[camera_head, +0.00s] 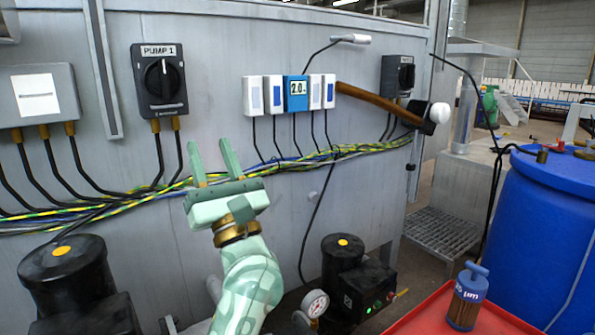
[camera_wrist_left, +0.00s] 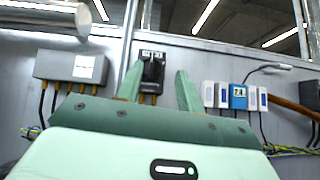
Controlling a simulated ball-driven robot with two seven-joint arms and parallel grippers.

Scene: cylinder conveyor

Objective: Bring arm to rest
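My left gripper (camera_head: 213,160) is raised in front of the grey metal panel, its fingers pointing up. The fingers are spread apart with nothing between them. In the left wrist view the gripper (camera_wrist_left: 158,85) is also open and empty, with the PUMP 1 switch (camera_wrist_left: 152,70) seen between the fingers. In the head view that black rotary switch (camera_head: 160,80) is up and left of the fingers, apart from them. My right gripper is not in either view.
A blue display module (camera_head: 296,93) sits between white modules on the panel. Cables (camera_head: 340,153) run across it. Black pumps (camera_head: 68,282) stand below. A red tray (camera_head: 425,314) holds a blue-capped cylinder (camera_head: 467,297) at lower right, beside a blue barrel (camera_head: 545,235).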

